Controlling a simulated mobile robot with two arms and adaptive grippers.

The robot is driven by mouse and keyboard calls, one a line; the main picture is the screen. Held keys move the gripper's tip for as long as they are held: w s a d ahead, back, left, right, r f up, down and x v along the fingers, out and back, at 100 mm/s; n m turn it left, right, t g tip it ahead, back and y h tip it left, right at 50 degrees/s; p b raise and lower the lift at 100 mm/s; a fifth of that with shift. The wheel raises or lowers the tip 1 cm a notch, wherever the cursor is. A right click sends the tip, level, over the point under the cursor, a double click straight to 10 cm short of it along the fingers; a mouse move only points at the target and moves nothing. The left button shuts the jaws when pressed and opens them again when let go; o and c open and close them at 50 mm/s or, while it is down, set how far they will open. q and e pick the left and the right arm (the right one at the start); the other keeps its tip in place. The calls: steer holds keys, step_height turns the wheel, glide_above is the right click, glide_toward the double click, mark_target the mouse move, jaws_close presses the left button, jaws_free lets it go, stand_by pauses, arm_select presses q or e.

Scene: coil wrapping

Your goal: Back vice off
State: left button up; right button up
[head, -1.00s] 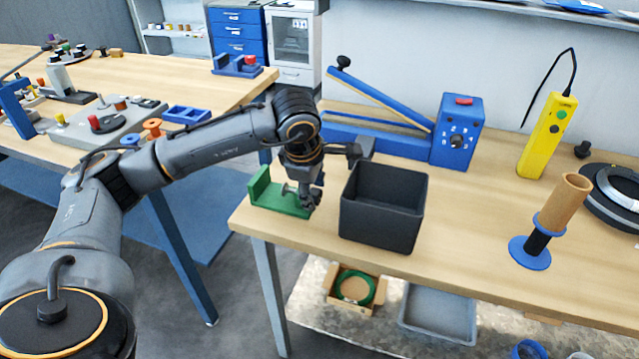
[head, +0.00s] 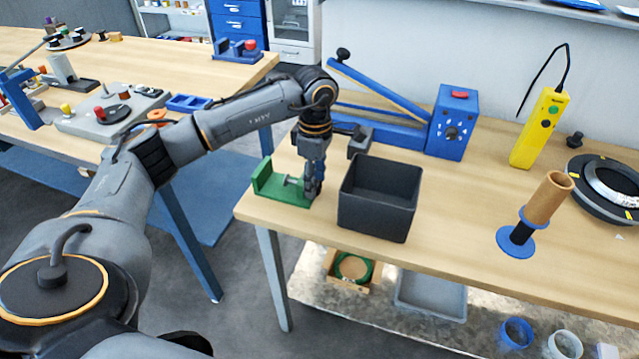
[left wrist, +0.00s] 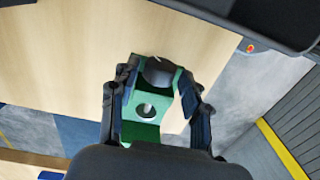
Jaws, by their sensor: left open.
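The green vice (head: 277,187) stands at the front left corner of the wooden table, with a grey screw part (head: 293,181) at its right end. My left gripper (head: 314,190) points down at that right end, between the vice and the dark bin. In the left wrist view, the vice (left wrist: 141,131) shows a round hole and a grey rounded part (left wrist: 158,72) at its far end. The open fingers of my left gripper (left wrist: 160,78) lie on either side of it. I cannot tell whether they touch it. My right gripper is not in view.
The dark open bin (head: 379,225) stands close to the right of my left gripper. Behind is a blue lever device (head: 455,124). A yellow handheld control box (head: 538,130) and a brown tube on a blue stand (head: 547,199) are further right. The table's front edge is near the vice.

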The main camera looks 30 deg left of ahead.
arm_select(q)
steer(key=shift+w+r+g+p, duration=0.2)
steer(key=shift+g+p, duration=0.4)
steer(key=shift+p, duration=0.15)
steer(key=shift+w+f+g, duration=0.1)
steer(key=shift+f+g, duration=0.05)
steer(key=shift+g, duration=0.15)
steer(key=shift+w+g, duration=0.1)
steer(key=shift+g, duration=0.2)
steer(key=shift+f+h, duration=0.15)
steer(key=shift+h, duration=0.15)
steer(key=shift+a+g, duration=0.1)
steer(key=shift+g, duration=0.4)
steer(key=shift+c, duration=0.4)
